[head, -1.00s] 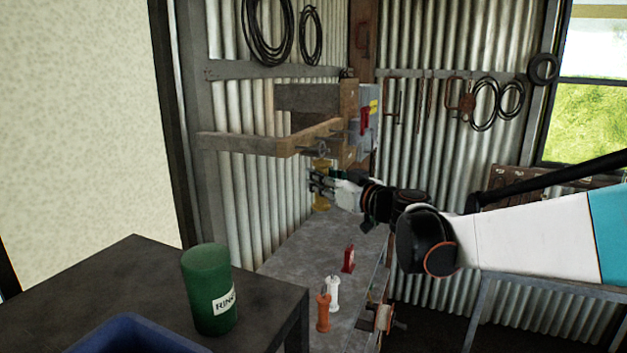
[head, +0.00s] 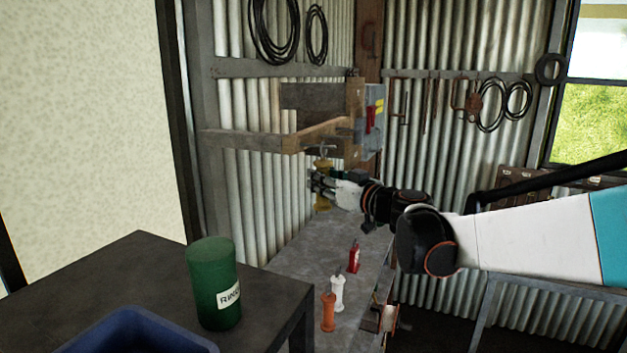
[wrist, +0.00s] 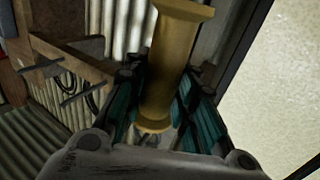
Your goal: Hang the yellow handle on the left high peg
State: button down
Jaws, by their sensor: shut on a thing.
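The yellow handle (head: 322,198) is held upright in my gripper (head: 324,187), in front of the corrugated wall. In the wrist view the yellow handle (wrist: 172,65) is a flanged spool shape between the teal finger pads of my gripper (wrist: 165,108), which is shut on it. Above the handle in the head view, a small metal peg (head: 323,151) shows by the wooden frame. In the wrist view thin metal pegs (wrist: 68,88) stick out from wood at the left, apart from the handle. I cannot tell which is the left high peg.
A wooden frame (head: 262,141) juts out above my gripper, with a grey box (head: 372,118) beside it. Below, a grey bench (head: 300,262) holds a red handle (head: 354,258), a white one (head: 338,292) and an orange one (head: 328,312). A green canister (head: 214,283) stands on the dark table.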

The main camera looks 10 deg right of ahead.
jog(key=c, duration=1.2)
grip_release()
jog(key=shift+c, duration=0.2)
jog(key=shift+d, duration=0.1)
